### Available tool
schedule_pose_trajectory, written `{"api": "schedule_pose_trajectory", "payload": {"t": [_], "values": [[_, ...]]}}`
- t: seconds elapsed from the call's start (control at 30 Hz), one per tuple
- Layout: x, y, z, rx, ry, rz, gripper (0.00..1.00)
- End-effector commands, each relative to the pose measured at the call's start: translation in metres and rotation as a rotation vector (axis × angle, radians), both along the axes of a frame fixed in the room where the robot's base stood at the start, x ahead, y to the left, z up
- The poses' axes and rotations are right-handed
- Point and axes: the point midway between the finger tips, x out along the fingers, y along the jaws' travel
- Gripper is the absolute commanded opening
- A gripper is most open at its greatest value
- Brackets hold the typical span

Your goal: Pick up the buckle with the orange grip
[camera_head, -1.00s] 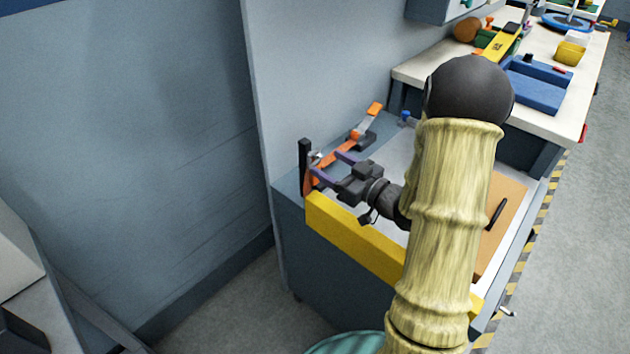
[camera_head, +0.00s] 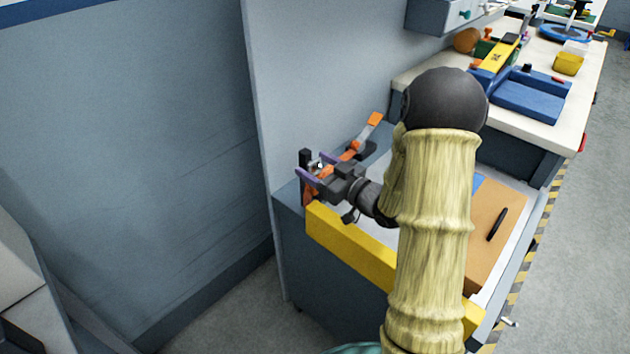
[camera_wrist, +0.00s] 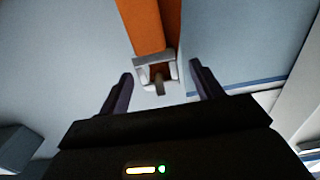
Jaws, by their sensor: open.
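In the wrist view, an orange strap or grip (camera_wrist: 151,22) runs down from the top edge to a silver metal buckle (camera_wrist: 142,70). My gripper (camera_wrist: 161,72) is open, with one dark finger on each side of the buckle and visible gaps to it. In the head view, my gripper (camera_head: 318,167) reaches left over the bench end, its purple fingers spread. A small silver part (camera_head: 313,164) shows between the fingertips, next to a black upright post (camera_head: 305,162). Orange pieces (camera_head: 311,190) show beside the fingers, partly hidden by them. Whether the fingers touch anything cannot be told.
An orange-ended lever (camera_head: 375,119) stands behind my gripper against the grey wall panel. A yellow bar (camera_head: 350,242) runs along the bench's front edge. A brown board with a black handle (camera_head: 497,225) lies to the right.

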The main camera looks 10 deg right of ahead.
Motion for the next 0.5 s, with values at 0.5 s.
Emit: {"api": "schedule_pose_trajectory", "payload": {"t": [0.5], "values": [[0.022, 0.015, 0.0, 0.001, -0.001, 0.0, 0.65]]}}
